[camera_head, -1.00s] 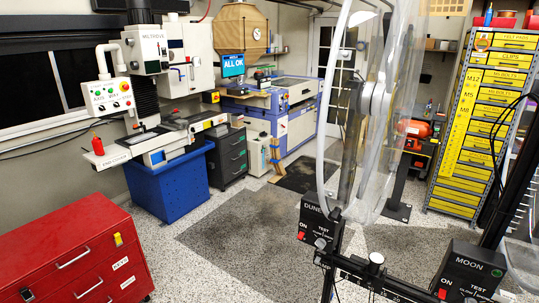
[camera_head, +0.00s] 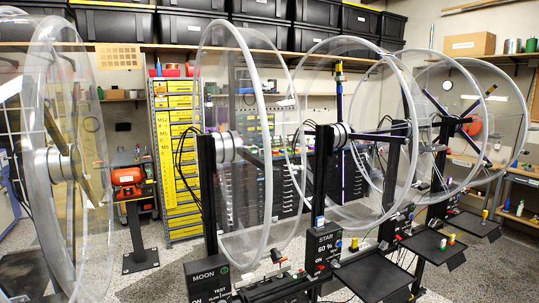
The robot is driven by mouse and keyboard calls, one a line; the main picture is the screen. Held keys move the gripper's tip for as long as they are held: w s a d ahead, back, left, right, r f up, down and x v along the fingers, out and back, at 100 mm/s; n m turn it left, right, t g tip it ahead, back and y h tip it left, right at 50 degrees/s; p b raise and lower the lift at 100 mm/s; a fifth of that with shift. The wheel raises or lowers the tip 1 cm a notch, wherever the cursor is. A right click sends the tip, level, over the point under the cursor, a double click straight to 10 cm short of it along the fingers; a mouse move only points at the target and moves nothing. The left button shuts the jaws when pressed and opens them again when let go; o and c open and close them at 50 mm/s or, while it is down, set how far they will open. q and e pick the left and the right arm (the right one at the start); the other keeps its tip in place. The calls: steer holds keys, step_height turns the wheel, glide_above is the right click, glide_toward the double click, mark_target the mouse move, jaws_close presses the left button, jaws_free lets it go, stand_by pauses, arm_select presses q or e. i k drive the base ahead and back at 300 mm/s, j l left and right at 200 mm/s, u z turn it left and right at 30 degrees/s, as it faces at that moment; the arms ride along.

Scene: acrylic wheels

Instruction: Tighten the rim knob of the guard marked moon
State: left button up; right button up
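The black box marked MOON (camera_head: 208,276) stands at the bottom, left of centre. Above it a large clear acrylic wheel or guard (camera_head: 246,200) stands upright, with a silver hub (camera_head: 227,148) on a black post (camera_head: 207,190). Its thick clear rim shows almost edge-on, and its bottom comes down behind the rail beside the box. I cannot make out with certainty a rim knob on it. A small knob with red and grey parts (camera_head: 277,257) shows near the rim's bottom; I cannot tell what it belongs to. Neither gripper is in view.
Another clear wheel (camera_head: 92,160) stands close at the left. The box marked STAR (camera_head: 325,243) and further wheels run to the right, with black trays (camera_head: 372,276) below. A yellow drawer cabinet (camera_head: 180,200) and a red machine (camera_head: 127,178) stand behind. Speckled floor is open at lower left.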

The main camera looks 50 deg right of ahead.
mark_target(276, 257)
steer(key=z, duration=1.4)
